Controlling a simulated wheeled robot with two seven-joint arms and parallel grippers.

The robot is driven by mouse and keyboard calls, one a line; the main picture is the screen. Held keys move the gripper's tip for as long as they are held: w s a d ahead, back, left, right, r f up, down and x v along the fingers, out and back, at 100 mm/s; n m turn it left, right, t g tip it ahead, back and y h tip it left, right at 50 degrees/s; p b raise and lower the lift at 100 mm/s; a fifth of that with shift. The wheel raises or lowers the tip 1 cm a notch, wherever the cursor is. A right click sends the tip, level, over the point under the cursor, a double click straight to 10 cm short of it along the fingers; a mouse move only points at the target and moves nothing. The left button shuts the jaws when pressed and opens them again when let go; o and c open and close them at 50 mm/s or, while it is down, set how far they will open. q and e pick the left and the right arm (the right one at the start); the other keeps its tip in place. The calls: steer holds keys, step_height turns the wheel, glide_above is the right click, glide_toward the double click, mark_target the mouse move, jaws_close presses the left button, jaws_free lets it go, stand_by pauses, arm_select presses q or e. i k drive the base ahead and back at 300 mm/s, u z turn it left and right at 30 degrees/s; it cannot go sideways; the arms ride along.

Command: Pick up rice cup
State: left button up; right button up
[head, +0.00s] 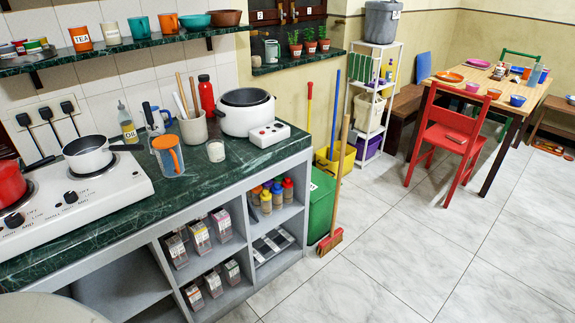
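A small clear cup with white contents (216,151), which looks like the rice cup, stands upright on the dark green counter (200,182) near its front edge. The contents are too small to make out as grains. Neither of my grippers shows in the head view.
A utensil crock (193,130) and red bottle (207,94) stand behind the cup. A white switch box (269,134) is to its right. A stove with a white pan (88,155) is at left. Open shelves lie below; a broom (330,241) leans beyond the counter's end.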

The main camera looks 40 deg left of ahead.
mark_target(214, 147)
steer(key=z, duration=0.65)
steer(key=i, duration=0.4)
steer(key=u, duration=0.95)
steer(key=i, duration=1.15)
steer(key=u, duration=1.25)
